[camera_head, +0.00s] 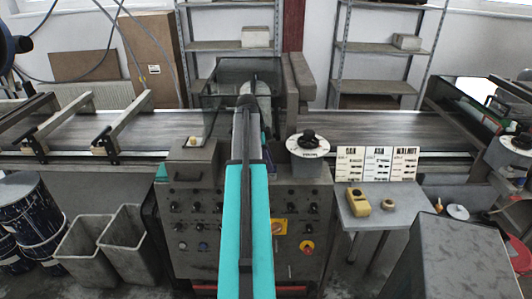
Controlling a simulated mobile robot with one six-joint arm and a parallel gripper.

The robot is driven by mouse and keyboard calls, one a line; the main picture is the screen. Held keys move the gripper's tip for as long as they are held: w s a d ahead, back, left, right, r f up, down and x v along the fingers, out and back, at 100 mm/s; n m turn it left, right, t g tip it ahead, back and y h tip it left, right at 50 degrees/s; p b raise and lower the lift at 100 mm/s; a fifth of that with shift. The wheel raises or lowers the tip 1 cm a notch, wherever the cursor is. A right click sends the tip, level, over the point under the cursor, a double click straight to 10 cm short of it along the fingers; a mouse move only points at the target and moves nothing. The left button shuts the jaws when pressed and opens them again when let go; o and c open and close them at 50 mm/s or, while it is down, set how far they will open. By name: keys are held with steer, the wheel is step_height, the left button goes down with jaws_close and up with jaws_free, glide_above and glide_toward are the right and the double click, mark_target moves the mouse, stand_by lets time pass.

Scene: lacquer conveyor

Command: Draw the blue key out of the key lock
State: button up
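The grey control panel (190,215) of the machine stands in the middle, with rows of dark knobs and a few coloured controls. A small blue spot (203,246) shows low on its left half; it is too small to tell whether it is the blue key or a button. I cannot make out the key lock for certain. My teal arm reaches up the picture in front of the panel and hides its middle. Its dark far end (246,101) is over the machine, above the panel in the picture; gripper fingers cannot be made out there.
A red and yellow switch (307,246) sits on the panel's right side. A small table (385,217) with a yellow device (357,201) stands to the right. Grey bins (124,245) stand on the left floor. The conveyor (370,130) runs behind.

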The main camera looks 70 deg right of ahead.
steer(key=shift+x, duration=0.95)
jaws_close()
